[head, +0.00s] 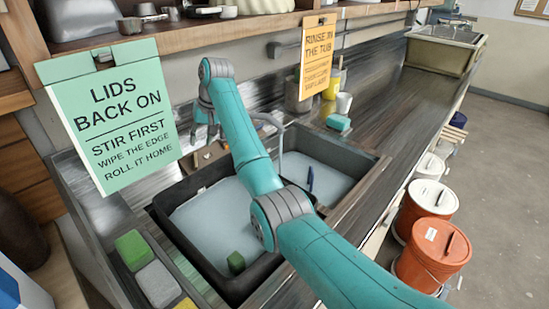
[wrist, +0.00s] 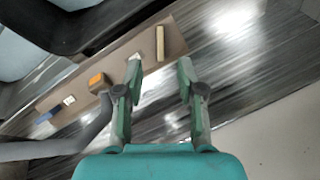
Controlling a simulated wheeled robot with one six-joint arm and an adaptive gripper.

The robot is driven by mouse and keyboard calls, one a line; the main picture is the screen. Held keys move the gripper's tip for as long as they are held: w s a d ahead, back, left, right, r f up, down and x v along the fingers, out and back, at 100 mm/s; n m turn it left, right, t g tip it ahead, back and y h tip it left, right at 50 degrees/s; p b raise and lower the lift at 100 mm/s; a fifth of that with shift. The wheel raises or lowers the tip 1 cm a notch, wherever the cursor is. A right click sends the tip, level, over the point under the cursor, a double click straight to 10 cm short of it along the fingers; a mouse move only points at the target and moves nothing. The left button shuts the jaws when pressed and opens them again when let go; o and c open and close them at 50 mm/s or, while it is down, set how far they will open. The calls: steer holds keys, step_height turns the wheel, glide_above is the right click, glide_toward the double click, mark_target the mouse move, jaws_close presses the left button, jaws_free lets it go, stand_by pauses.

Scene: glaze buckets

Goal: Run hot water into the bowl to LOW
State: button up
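The dark double sink shows a left bowl (head: 215,225) and a right bowl (head: 325,172), both with a pale bluish-grey inside; I cannot tell water from bowl floor. A grey curved spout (head: 281,140) rises behind the sink. A brown board (head: 187,163) lies at the back edge. In the wrist view the board (wrist: 115,69) carries a cream bar (wrist: 160,43), an orange block (wrist: 97,83), white tags and a blue piece (wrist: 47,117). My gripper (wrist: 159,68) is open and empty, its fingertips at the board's edge, the cream bar between and beyond them. No LOW mark is readable.
A green sign (head: 115,115) hangs at left, an orange sign (head: 317,60) behind. Orange buckets (head: 433,250) stand on the floor. The right-hand counter (head: 395,105) is mostly clear.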

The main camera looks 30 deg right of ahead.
mark_target(196, 158)
steer(key=shift+t, duration=0.9)
steer(key=x, duration=1.1)
steer(key=shift+d+f, duration=0.1)
steer(key=shift+d, duration=0.05)
jaws_close()
